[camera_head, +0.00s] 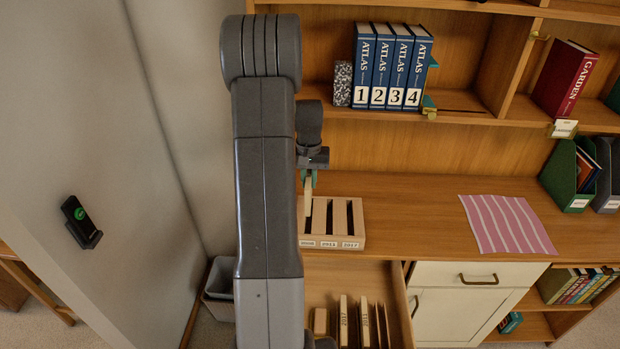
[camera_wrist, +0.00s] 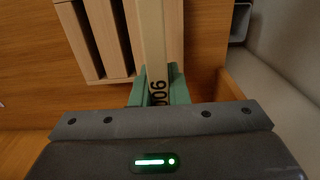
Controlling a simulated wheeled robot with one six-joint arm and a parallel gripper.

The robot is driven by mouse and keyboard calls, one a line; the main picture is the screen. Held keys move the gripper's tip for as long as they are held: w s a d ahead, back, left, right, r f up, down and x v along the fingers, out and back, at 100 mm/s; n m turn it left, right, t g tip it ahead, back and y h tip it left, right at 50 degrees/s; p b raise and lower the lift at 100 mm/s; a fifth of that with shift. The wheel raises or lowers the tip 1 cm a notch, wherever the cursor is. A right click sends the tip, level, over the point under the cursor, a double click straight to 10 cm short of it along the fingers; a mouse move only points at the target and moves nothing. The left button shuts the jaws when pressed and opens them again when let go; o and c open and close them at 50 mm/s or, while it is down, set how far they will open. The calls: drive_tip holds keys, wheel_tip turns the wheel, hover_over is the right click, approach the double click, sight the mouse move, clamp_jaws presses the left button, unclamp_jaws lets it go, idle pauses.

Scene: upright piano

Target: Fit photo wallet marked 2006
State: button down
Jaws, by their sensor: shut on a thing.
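My gripper (camera_head: 308,181) is shut on a cream photo wallet (camera_head: 307,194), held upright over the left end of a wooden slotted rack (camera_head: 357,222). In the wrist view the green fingertips (camera_wrist: 158,92) pinch the wallet (camera_wrist: 152,35), and its mark reads "006", the rest hidden. The rack (camera_wrist: 115,62) has dark open slots beside the wallet. Its front labels include 2011 and 2017; the left label is too small to read surely. I cannot tell whether the wallet's lower end is inside the left slot.
An open drawer (camera_head: 400,305) below the rack holds other wallets (camera_head: 343,320) and dividers. A pink striped cloth (camera_head: 507,224) lies on the desktop to the right. Blue atlases (camera_head: 392,67) stand on the shelf above. The desktop between rack and cloth is clear.

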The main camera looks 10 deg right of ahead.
drive_tip(key=shift+f, duration=0.15)
drive_tip(key=shift+f+b, duration=2.05)
drive_tip(key=shift+f, duration=0.75)
drive_tip(key=shift+f+b, duration=1.15)
drive_tip(key=shift+f, duration=0.2)
drive_tip(key=shift+f+b, duration=0.5)
drive_tip(key=shift+f, duration=0.05)
drive_tip(key=shift+r, duration=0.15)
drive_tip(key=shift+r+p, duration=0.65)
drive_tip(key=shift+r, duration=0.15)
idle(1.4)
